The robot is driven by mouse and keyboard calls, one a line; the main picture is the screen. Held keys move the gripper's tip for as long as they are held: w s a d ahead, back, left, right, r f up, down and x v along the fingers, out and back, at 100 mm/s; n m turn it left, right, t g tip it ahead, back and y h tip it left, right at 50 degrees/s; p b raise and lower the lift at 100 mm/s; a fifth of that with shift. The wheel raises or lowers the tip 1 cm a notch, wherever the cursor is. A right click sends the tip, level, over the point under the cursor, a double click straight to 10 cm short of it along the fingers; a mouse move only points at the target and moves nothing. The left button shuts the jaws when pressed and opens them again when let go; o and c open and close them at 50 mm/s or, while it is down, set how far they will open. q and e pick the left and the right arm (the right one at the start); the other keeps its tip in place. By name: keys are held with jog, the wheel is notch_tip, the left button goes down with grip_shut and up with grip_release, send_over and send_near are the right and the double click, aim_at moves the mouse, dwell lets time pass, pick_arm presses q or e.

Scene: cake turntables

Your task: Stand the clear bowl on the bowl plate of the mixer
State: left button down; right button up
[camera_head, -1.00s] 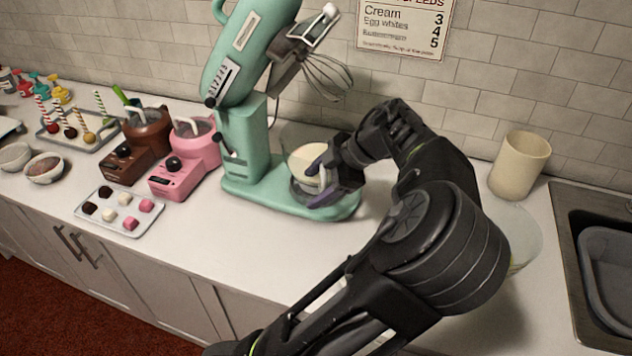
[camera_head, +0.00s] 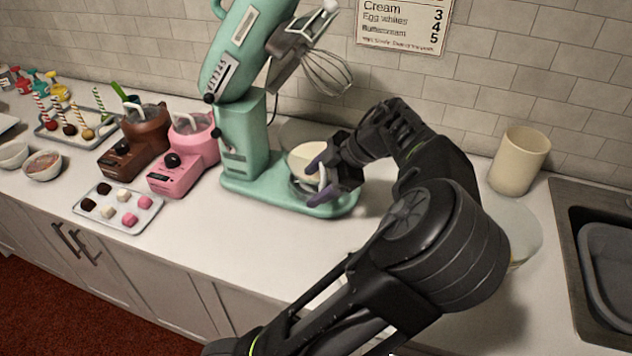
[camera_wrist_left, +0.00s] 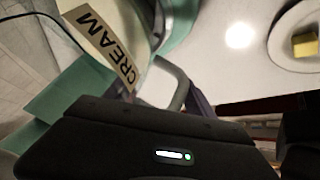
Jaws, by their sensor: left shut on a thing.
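The clear bowl (camera_head: 305,161), with pale cream in it, stands roughly upright over the base of the teal mixer (camera_head: 240,140). The bowl plate is hidden beneath it, and I cannot tell whether the bowl touches it. My left gripper (camera_head: 319,182) comes in from the right, shut on the bowl's handle, with purple fingertips. The handle (camera_wrist_left: 174,82) shows in the left wrist view beside a label reading CREAM (camera_wrist_left: 105,45). The mixer's head is tilted up with its whisk (camera_head: 326,72) above the bowl. My right gripper is not in view.
A cream cup (camera_head: 520,160) and a sink (camera_head: 580,230) are at the right.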

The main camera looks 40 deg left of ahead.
pick_arm(q)
jog(key=shift+c, duration=1.2)
grip_release()
jog(key=shift+f, duration=0.1)
jog(key=b+v, duration=0.1)
jog(key=v, duration=0.6)
jog(key=shift+d+r, duration=0.2)
jog(key=shift+r, duration=0.15)
